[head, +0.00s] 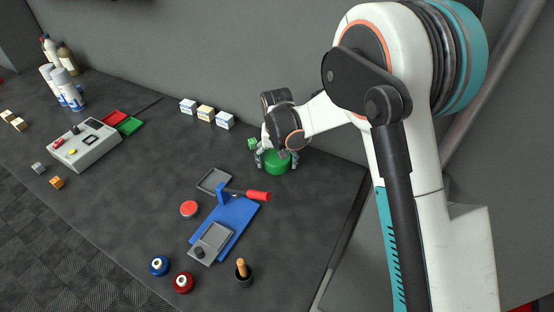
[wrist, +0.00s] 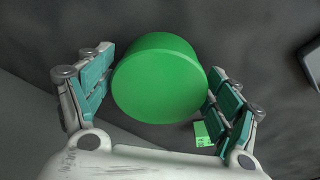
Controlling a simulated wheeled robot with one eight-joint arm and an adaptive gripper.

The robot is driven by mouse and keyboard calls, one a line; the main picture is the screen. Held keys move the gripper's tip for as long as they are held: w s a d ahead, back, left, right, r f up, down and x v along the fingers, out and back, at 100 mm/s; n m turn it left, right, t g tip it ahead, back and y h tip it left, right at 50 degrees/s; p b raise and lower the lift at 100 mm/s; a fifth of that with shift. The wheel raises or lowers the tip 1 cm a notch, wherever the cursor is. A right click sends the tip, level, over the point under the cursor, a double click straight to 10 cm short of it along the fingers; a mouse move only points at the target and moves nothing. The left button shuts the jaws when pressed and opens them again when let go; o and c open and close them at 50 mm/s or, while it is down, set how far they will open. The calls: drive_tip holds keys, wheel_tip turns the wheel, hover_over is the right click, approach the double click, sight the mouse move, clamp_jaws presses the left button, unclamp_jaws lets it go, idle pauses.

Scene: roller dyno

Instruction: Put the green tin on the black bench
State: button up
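The green tin (head: 277,163) stands upright on the dark bench top (head: 130,200), near its back right end by the wall. In the wrist view the tin (wrist: 158,85) fills the space between the fingers, with its round face toward the camera. My gripper (head: 276,160) reaches down over the tin, one finger on each side. In the wrist view my gripper (wrist: 160,85) looks open around it, the pads very close to its sides. Firm contact does not show.
A small green block (head: 252,143) sits just beside the tin, near one finger. White and tan boxes (head: 206,113) stand along the wall to the left. A blue stand (head: 228,221) with a red-handled tool (head: 257,196) lies in front.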

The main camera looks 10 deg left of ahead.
sight(277, 160)
idle(0.4)
wheel_tip(277, 160, up, 12)
drive_tip(key=s+p, duration=0.1)
drive_tip(key=p, duration=0.1)
drive_tip(key=shift+s, duration=0.2)
drive_tip(key=shift+d, duration=0.1)
